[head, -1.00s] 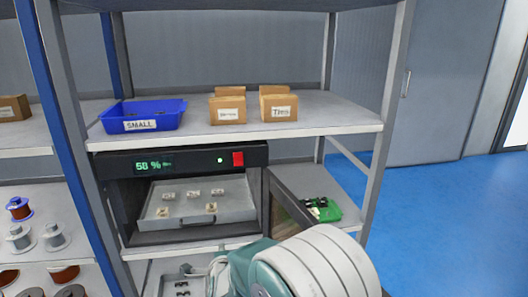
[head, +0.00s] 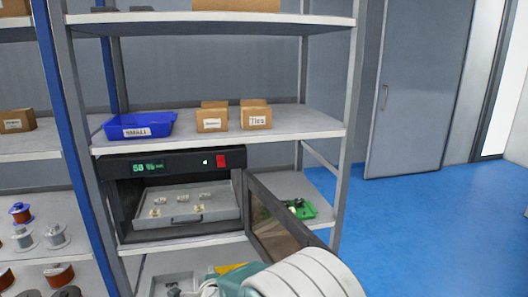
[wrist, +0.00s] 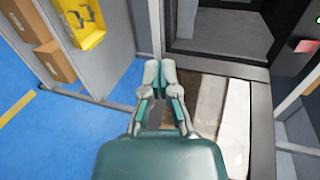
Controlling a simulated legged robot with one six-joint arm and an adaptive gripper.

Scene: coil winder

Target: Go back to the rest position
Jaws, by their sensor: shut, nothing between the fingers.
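My gripper (wrist: 160,80) is shut and empty in the wrist view, its two fingertips together in front of the open cabinet door (wrist: 236,115). In the head view only my arm and a little of the gripper's body show at the bottom edge, and the fingers are hidden. The dry cabinet (head: 180,158) stands on the middle shelf with a lit display, and its door (head: 285,222) is swung open to the right. Its drawer tray (head: 188,211) holds several small parts.
A blue bin (head: 140,125) marked SMALL and cardboard boxes (head: 256,117) stand on the shelf above. Wire spools (head: 55,236) fill the left rack. Blue floor (head: 430,235) is clear on the right.

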